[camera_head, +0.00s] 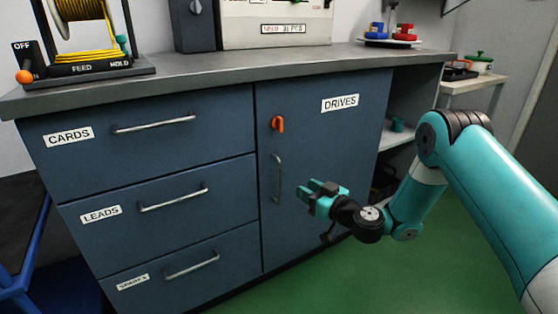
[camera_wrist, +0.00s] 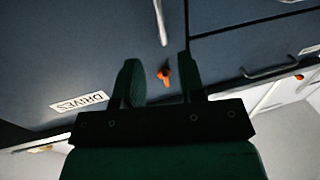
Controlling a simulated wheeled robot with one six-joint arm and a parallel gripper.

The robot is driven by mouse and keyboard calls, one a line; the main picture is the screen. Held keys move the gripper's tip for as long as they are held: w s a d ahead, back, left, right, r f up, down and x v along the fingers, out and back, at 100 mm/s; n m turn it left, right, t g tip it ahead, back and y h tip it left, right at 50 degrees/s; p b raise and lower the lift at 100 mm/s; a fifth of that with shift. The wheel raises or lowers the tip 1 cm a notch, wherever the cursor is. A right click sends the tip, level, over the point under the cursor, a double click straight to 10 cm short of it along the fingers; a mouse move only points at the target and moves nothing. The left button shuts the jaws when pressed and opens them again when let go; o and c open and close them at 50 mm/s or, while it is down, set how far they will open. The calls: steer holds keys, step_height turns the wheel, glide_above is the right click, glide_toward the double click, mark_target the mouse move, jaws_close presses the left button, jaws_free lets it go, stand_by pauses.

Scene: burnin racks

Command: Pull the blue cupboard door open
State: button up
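The blue cupboard door (camera_head: 330,150), labelled DRIVES, is shut, flush with the cabinet front. Its grey vertical bar handle (camera_head: 278,178) is near its left edge. An orange turn latch (camera_head: 278,124) is above the handle, its lever upright in the picture. My gripper (camera_head: 311,194) is open and empty in front of the door, right of the handle and apart from it. In the wrist view, the handle (camera_wrist: 160,22) lies beyond the fingertips and the orange latch (camera_wrist: 164,74) shows between the two fingers (camera_wrist: 162,75).
Left of the door are drawers labelled CARDS (camera_head: 130,128), LEADS (camera_head: 145,200) and a lower one, all shut. The grey worktop (camera_head: 200,78) carries a cable spool stand (camera_head: 85,60). Open shelves (camera_head: 400,133) are right of the door. Green floor (camera_head: 400,275) in front is clear.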

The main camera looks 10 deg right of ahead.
mark_target(280, 174)
steer(key=b+x, duration=0.1)
steer(key=x, duration=0.9)
steer(key=shift+a+b, duration=0.1)
steer(key=shift+b, duration=0.2)
steer(key=shift+x, duration=0.85)
steer(key=shift+c, duration=0.4)
jaws_close()
